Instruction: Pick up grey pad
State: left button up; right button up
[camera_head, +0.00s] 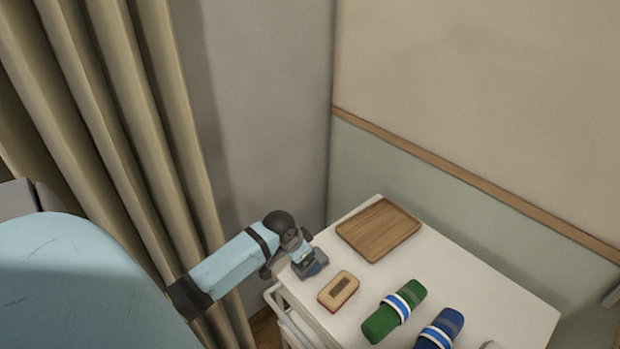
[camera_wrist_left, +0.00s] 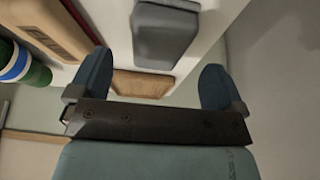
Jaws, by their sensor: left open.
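The grey pad (camera_head: 314,267) is a small dark grey block with rounded edges on the white bedside top, near its left corner. In the left wrist view the grey pad (camera_wrist_left: 166,35) lies just past the fingertips, roughly between them. My left gripper (camera_head: 301,252) is over the pad in the head view and partly covers it. Its two blue fingers (camera_wrist_left: 155,72) are spread apart with nothing held between them. I cannot tell whether they touch the pad. My right gripper is not in view.
The white top (camera_head: 460,292) also holds a wooden tray (camera_head: 379,230), a tan block with a red edge (camera_head: 339,290), a banded green roll (camera_head: 376,324) and a banded blue roll (camera_head: 450,322). Walls stand behind; a beige curtain (camera_head: 120,120) hangs left. A rail (camera_head: 281,309) runs along the left side.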

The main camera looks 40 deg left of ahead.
pick_arm(q)
jog(key=x, duration=0.3)
jog(key=shift+w+f+p, duration=0.15)
jog(key=shift+f+p, duration=0.2)
jog(key=shift+p, duration=0.05)
jog(key=shift+w+f, duration=0.15)
jog(key=shift+f, duration=0.15)
jog(key=shift+d, duration=0.1)
jog(key=c, duration=1)
jog(key=shift+r, duration=0.2)
notch_tip(320, 180, up, 20)
jog(key=shift+f+b, duration=0.15)
jog(key=shift+b, duration=0.85)
